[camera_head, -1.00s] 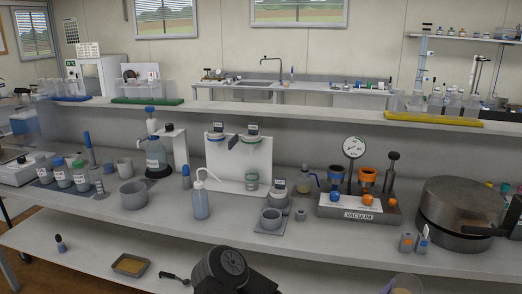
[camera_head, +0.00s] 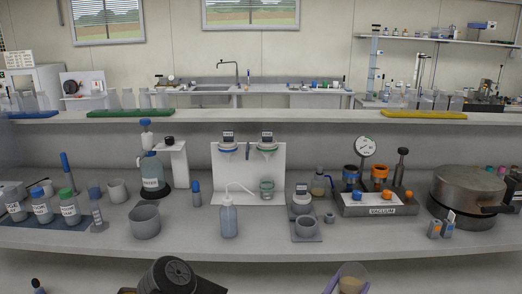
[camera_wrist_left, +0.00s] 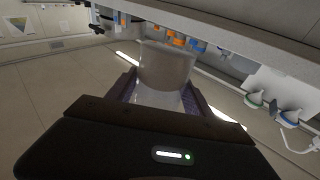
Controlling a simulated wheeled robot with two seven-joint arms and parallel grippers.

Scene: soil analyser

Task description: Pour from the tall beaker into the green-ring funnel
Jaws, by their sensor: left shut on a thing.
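The tall beaker (camera_head: 351,276) is clear glass with beige contents and shows at the bottom edge of the head view, low in front of the bench. My left gripper (camera_head: 350,288) is shut on it, with a finger on either side. In the left wrist view the beaker (camera_wrist_left: 166,68) stands out between the fingers. The green-ring funnel (camera_head: 267,149) hangs on the right of a white stand, beyond and left of the beaker and well apart from it. It also shows in the left wrist view (camera_wrist_left: 256,99). My right gripper is out of view.
A blue-ring funnel (camera_head: 228,149) hangs beside the green one. A glass vessel (camera_head: 267,188) stands under the green funnel. A wash bottle (camera_head: 229,217), a balance (camera_head: 306,229) and a vacuum unit (camera_head: 378,207) stand nearer the front. A shelf (camera_head: 330,122) runs behind.

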